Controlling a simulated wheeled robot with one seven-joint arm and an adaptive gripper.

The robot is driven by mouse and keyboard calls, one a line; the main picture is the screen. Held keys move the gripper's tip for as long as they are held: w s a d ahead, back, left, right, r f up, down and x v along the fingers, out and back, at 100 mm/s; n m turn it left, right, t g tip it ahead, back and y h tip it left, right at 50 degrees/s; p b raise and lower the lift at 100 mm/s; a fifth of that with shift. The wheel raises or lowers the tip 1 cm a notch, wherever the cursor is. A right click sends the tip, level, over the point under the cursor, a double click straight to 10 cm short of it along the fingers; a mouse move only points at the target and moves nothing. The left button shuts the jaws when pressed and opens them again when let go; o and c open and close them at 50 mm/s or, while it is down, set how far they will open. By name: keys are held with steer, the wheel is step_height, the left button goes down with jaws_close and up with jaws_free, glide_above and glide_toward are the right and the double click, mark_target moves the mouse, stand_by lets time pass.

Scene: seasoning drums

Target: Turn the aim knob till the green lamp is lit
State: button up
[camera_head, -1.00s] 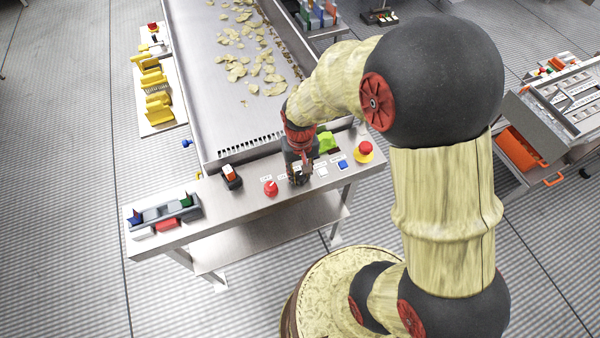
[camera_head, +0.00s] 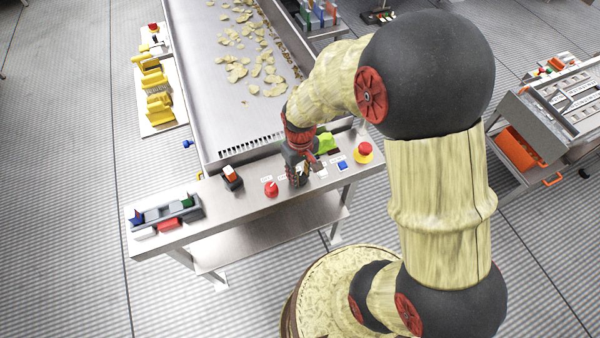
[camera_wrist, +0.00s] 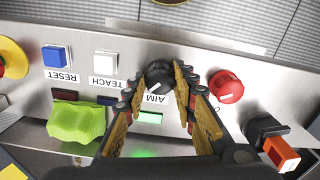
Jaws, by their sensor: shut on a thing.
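The aim knob (camera_wrist: 159,74) is black with a pale pointer mark, above the AIM label (camera_wrist: 156,98) in the wrist view. My gripper (camera_wrist: 160,80) is shut on it, one finger on each side. The green lamp (camera_wrist: 150,117) just below the label is bright green, and a green glow falls on the metal under it. In the head view my gripper (camera_head: 297,180) points down at the panel and hides the knob and lamp.
A red knob (camera_wrist: 226,86) is close beside my fingers. A white TEACH button (camera_wrist: 105,64), blue RESET button (camera_wrist: 56,56) and yellow-green lump (camera_wrist: 76,122) lie on the other side. An orange-and-white switch (camera_wrist: 280,153) and a red-topped yellow button (camera_head: 364,152) stand farther off.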

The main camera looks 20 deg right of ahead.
mark_target(300, 175)
steer(key=o, duration=1.2)
steer(key=shift+c, duration=0.2)
steer(key=shift+r, duration=0.1)
step_height(300, 175, up, 12)
stand_by(0.3)
